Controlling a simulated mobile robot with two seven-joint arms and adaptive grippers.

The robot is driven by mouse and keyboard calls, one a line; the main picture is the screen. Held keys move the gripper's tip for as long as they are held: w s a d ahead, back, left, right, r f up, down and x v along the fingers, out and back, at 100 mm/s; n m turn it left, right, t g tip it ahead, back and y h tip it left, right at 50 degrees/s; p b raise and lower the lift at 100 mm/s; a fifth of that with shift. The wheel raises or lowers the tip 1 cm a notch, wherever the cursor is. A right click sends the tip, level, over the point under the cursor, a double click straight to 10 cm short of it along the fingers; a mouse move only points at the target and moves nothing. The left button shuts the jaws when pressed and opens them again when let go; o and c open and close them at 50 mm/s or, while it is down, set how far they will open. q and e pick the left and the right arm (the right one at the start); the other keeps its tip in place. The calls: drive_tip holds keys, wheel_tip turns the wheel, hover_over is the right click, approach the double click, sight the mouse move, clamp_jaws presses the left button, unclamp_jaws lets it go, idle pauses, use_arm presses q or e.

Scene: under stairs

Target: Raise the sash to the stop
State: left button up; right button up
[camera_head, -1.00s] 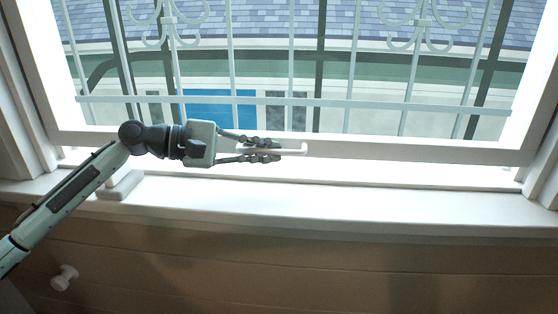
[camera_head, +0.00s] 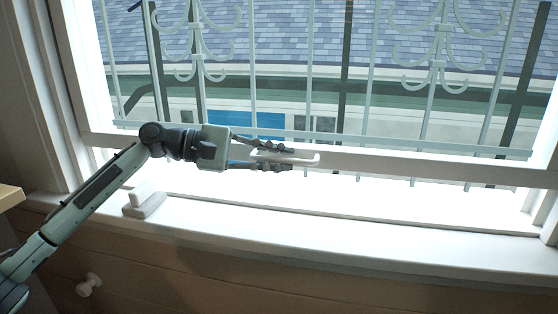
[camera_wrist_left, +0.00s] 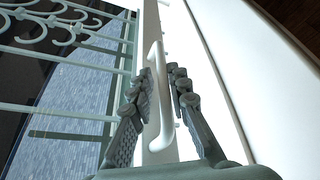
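The white sash's bottom rail (camera_head: 420,168) stands raised above the sill, with a bright open gap under it. A white bar handle (camera_head: 306,159) sticks out from the rail. My left gripper (camera_head: 273,157) reaches in from the left, one finger above the handle and one below. In the left wrist view the handle (camera_wrist_left: 161,112) runs between the two finger pads (camera_wrist_left: 163,85), which are closed in close on either side of it. Part of the handle is hidden by the fingers in the head view. My right gripper is not in view.
The white sill (camera_head: 330,232) runs below, with a small white fitting (camera_head: 145,204) near its left end. Metal window bars (camera_head: 370,85) stand outside the glass. A wooden edge (camera_head: 9,196) shows at far left.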

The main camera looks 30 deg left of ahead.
use_arm(q)
drive_tip(key=shift+s+f, duration=0.1)
drive_tip(key=shift+a, duration=0.1)
drive_tip(key=v, duration=1.1)
drive_tip(key=shift+s+a+r, duration=0.2)
drive_tip(key=shift+s+a, duration=0.05)
drive_tip(key=shift+a, duration=0.05)
